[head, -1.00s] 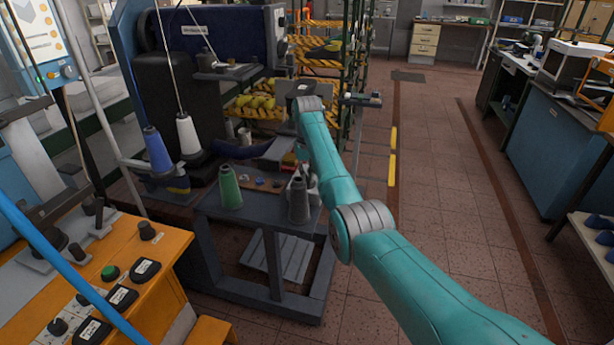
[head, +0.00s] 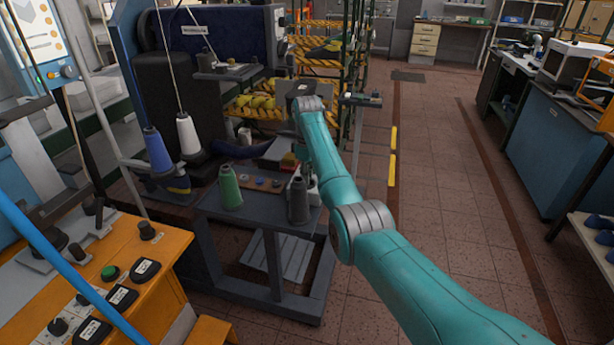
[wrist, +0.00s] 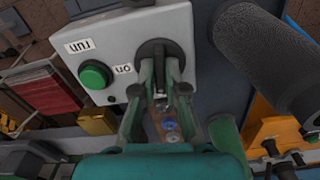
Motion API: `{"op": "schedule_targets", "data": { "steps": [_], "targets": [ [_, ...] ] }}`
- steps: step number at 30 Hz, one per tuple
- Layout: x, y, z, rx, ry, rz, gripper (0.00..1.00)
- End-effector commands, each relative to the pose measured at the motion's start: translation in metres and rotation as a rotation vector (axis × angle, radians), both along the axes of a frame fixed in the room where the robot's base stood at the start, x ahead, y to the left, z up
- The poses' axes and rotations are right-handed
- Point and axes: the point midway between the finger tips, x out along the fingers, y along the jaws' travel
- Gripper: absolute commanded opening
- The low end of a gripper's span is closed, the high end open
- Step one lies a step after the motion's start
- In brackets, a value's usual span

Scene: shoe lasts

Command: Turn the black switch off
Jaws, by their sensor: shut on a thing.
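The black switch (wrist: 154,50) is a round dark knob on a pale control box (wrist: 112,45) in the wrist view. My gripper (wrist: 160,88) is shut on the knob, with a green finger on each side of it. The fingers and the knob's dark grip hide part of the switch, so I cannot tell its exact setting. A green round button (wrist: 95,75) sits beside it on the same box. Two small white labels, upside down in this view, read "run" and "on". In the head view my arm hides the gripper and most of the box.
A dark grey cone (wrist: 265,50) stands close to the right of the gripper; it also shows in the head view (head: 299,201). A green cone (head: 230,188) stands on the grey table (head: 250,212). An orange machine (head: 150,255) is at the lower left. The floor at right is clear.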

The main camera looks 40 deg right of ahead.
Motion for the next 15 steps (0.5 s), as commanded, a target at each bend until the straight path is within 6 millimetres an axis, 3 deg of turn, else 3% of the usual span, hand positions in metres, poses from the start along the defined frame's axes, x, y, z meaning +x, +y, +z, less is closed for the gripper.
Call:
{"op": "schedule_targets", "data": {
  "steps": [15],
  "targets": [
    [0.0,-0.0002,0.0002,-0.001,0.0,0.172,0.0]
  ]
}}
